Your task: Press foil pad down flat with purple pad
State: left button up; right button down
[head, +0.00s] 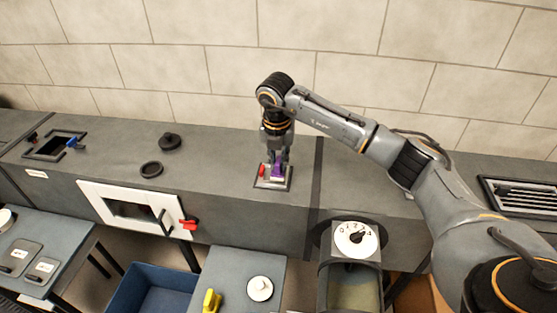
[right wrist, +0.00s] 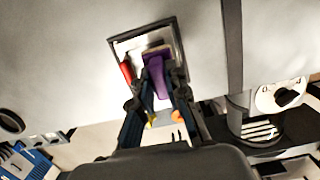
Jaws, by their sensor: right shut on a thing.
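My right gripper (head: 275,162) points down over the duct top and is shut on the purple pad (head: 278,172). In the right wrist view the purple pad (right wrist: 158,78) stands between the two fingers (right wrist: 160,98), with a brownish edge at its far end. Below it is a dark square frame (right wrist: 175,22) with a pale, shiny area inside, which looks like the foil pad (right wrist: 128,44). The purple pad and gripper cover part of it. I cannot tell whether the pad touches the foil or whether the foil lies flat. My left gripper is not in view.
A red piece (right wrist: 126,70) sits at the frame's left side, close to the fingers. A black knob (head: 169,141) and a dark ring (head: 151,169) lie on the duct to the left. A white dial (head: 356,239) is in front. The duct top around the frame is clear.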

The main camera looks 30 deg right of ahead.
jog(key=shift+s+f+b, duration=0.1)
jog(key=shift+f+b, duration=0.4)
jog(key=shift+f, duration=0.15)
dwell(1.7)
jog(key=shift+r+p, duration=0.75)
jog(key=shift+r, duration=0.45)
jog(key=shift+r+p, duration=1.35)
jog(key=shift+r, duration=1.1)
jog(key=shift+f, duration=0.15)
jog(key=shift+w+d+f+b, duration=0.1)
jog(key=shift+w+f+b, duration=0.1)
jog(key=shift+f+b, duration=0.65)
jog(key=shift+w+d+f+b, duration=0.2)
jog(key=shift+f+b, duration=0.4)
jog(key=shift+f, duration=0.45)
jog(key=shift+w+d+f+b, duration=0.1)
jog(key=shift+w+f+b, duration=0.1)
jog(key=shift+f+b, duration=0.65)
jog(key=shift+s+a+f+b, duration=0.1)
jog(key=shift+f+b, duration=0.25)
jog(key=shift+f, duration=0.4)
jog(key=shift+r, duration=0.15)
